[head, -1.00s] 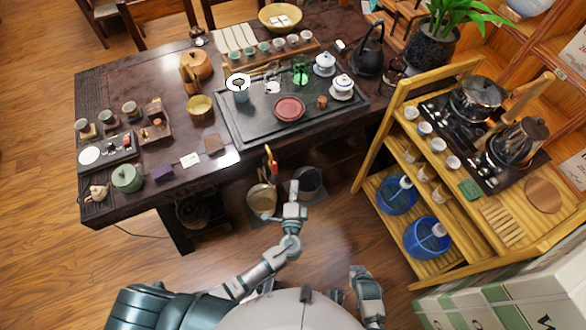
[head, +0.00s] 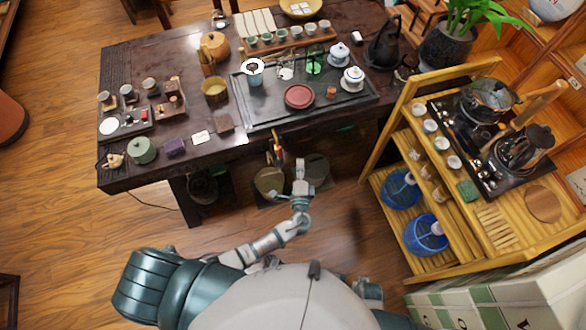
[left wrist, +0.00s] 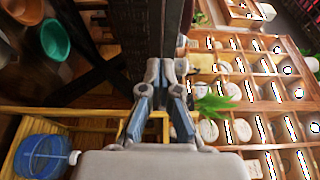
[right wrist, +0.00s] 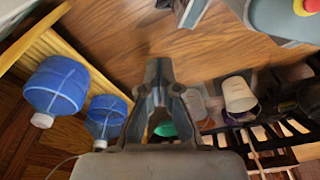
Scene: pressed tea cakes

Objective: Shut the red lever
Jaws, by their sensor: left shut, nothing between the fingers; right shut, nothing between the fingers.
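A small red lever (head: 279,153), with some yellow beside it, shows at the front edge of the dark tea table (head: 160,176), above a tan bucket. It is too small to tell its exact position. My left gripper (head: 299,163) is shut and empty, just right of the lever and apart from it in the head view. Its closed fingers also show in the left wrist view (left wrist: 165,68), where I cannot make out the lever. My right gripper (right wrist: 158,68) is shut and empty in the right wrist view; in the head view my body mostly hides it.
The tan bucket (head: 269,181) and a dark bucket (head: 315,170) stand under the table edge. A wooden shelf cart (head: 374,150) with blue water bottles (head: 425,234) stands to the right. A black tea tray (head: 262,118) lies on the table. Floor at left is clear.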

